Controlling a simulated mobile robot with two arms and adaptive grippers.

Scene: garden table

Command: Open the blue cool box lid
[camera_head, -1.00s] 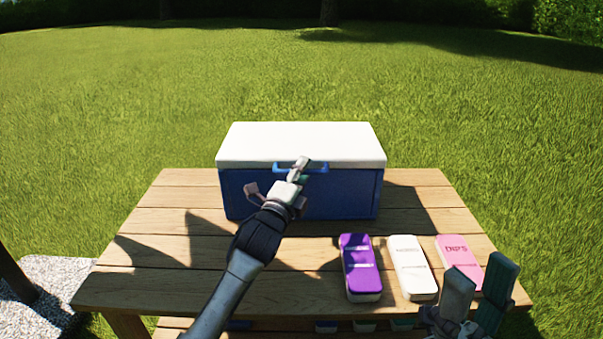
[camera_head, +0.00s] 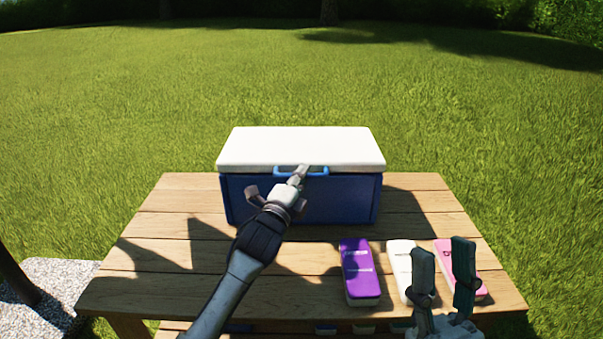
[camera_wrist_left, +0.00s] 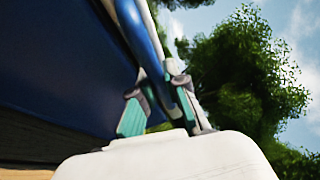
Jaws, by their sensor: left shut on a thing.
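The blue cool box (camera_head: 345,200) stands at the back of the wooden table with its white lid (camera_head: 300,147) down on it. A blue handle (camera_head: 318,171) runs along the lid's front edge. My left gripper (camera_head: 300,172) is at the handle, shut on it. In the left wrist view the fingers (camera_wrist_left: 163,108) are around the blue handle bar (camera_wrist_left: 146,45), with the box's blue front (camera_wrist_left: 60,60) beside it. My right gripper (camera_head: 443,268) is open and empty at the front right, over the table edge.
A purple box (camera_head: 359,265), a white box (camera_head: 400,262) and a pink box (camera_head: 447,250) lie on the right of the wooden table (camera_head: 150,255). My right gripper partly hides the white and pink ones. Grass surrounds the table.

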